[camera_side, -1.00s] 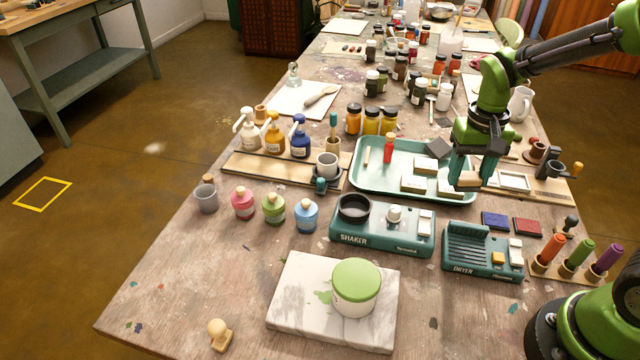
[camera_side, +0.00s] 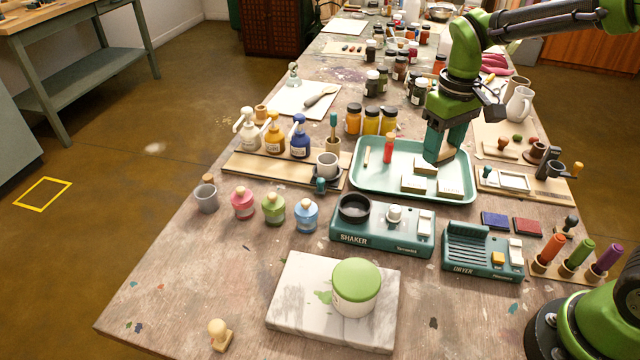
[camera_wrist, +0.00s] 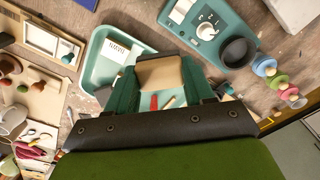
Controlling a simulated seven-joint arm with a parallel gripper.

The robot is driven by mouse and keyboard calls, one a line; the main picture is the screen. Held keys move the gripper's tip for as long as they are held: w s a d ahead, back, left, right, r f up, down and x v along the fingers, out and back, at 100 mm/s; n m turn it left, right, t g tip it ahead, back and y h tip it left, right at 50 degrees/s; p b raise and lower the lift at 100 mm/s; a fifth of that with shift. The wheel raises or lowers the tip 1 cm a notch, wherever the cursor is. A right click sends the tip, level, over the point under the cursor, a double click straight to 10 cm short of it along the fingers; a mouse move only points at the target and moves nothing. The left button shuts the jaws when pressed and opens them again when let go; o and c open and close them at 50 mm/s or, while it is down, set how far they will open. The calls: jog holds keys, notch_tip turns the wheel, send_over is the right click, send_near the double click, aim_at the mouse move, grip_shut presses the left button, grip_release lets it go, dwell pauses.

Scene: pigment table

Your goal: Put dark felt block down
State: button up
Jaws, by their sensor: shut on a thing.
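My gripper (camera_side: 444,147) is over the back right part of the teal tray (camera_side: 362,182) and is shut on a tan block with a dark grey face. The held block (camera_wrist: 160,74) sits between the two fingers in the wrist view, with the dark strip along its upper edge.
Yellow-orange jars (camera_side: 371,122) stand behind. A wooden board with a framed screen (camera_side: 513,180) lies to the right.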

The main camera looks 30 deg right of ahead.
notch_tip(320, 180, down, 6)
jog(key=w+a+r+m, duration=0.1)
jog(key=w+a+m, duration=0.2)
jog(key=m, duration=0.6)
send_near(403, 200)
jog(key=s+a+f, duration=0.1)
jog(key=f, duration=0.1)
jog(key=a+f, duration=0.1)
jog(key=f, duration=0.1)
jog(key=s+a+f, duration=0.1)
jog(key=f, duration=0.1)
jog(key=shift+s+a, duration=0.1)
jog(key=shift+s, duration=0.25)
jog(key=shift+f, duration=0.1)
jog(key=o, duration=1)
